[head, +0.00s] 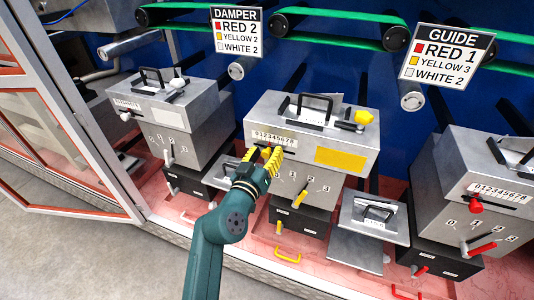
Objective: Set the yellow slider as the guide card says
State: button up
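The guide card (447,57) reads red 1, yellow 3, white 2. The middle grey box (325,159) carries yellow markings and a numbered scale (274,138) on its upper front. My gripper (266,153), with yellow fingers, is at the slot just below this scale, towards its left part. The yellow slider is at or behind the fingers, and I cannot make it out from them. Its setting is hidden, and I cannot tell whether the fingers are closed on it. A yellow lever (299,200) sits lower on the front by the numbers 1, 2 and 3.
The damper card (237,32) reads red 2, yellow 2, white 2. A box with a red knob (476,206) stands right, and one with a white knob (125,116) left. A yellow knob (363,117) and black handle top the middle box. An open framed door (63,130) stands left.

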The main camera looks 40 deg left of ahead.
jog(key=v, duration=1.2)
dwell(0.4)
